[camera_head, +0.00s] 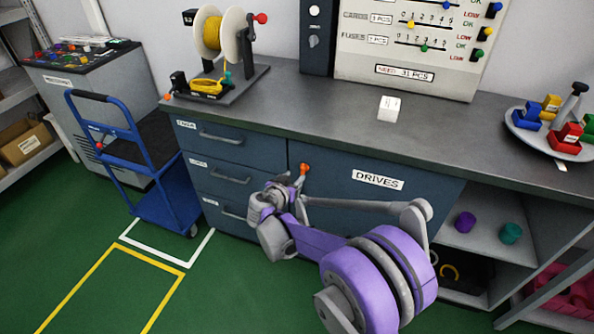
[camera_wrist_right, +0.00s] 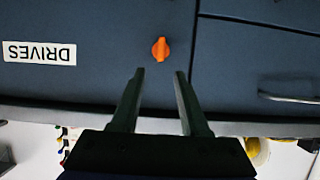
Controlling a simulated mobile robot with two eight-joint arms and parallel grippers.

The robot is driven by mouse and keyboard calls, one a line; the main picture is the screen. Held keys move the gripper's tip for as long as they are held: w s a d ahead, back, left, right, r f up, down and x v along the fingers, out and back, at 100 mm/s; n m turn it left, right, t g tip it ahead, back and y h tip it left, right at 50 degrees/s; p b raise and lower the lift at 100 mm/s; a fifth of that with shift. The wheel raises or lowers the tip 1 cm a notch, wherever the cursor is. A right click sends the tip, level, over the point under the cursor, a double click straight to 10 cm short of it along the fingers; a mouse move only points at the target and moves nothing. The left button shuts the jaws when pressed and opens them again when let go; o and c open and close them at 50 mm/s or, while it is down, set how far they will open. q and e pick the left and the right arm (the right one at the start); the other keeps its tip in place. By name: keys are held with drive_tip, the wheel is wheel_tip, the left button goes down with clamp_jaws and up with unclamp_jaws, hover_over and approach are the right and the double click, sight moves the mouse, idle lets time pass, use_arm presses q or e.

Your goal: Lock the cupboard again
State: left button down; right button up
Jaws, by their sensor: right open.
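The cupboard door (camera_head: 335,160) labelled DRIVES is in the middle of the bench front and looks shut. Its orange turn knob (camera_head: 304,168) is near the door's upper left corner. In the right wrist view, which is upside down, the orange knob (camera_wrist_right: 160,49) stands roughly upright on the dark blue door (camera_wrist_right: 100,25). My right gripper (camera_wrist_right: 158,74) is open, with its two fingers pointing at the knob and apart from it, nothing between them. In the head view my right gripper (camera_head: 294,186) is just below the knob, partly hidden by my wrist. My left gripper is out of view.
Drawers with grey handles (camera_head: 221,138) are left of the door, open shelves (camera_head: 480,240) right of it. The worktop (camera_head: 320,110) above holds a spool stand (camera_head: 222,50), a white block (camera_head: 389,108) and a round tray (camera_head: 540,146). A blue trolley (camera_head: 150,165) stands left.

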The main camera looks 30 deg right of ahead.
sight(302, 169)
drive_tip(key=b+x, duration=0.1)
drive_tip(key=x, duration=0.7)
drive_tip(key=shift+w+f, duration=0.1)
drive_tip(key=shift+f, duration=0.05)
clamp_jaws()
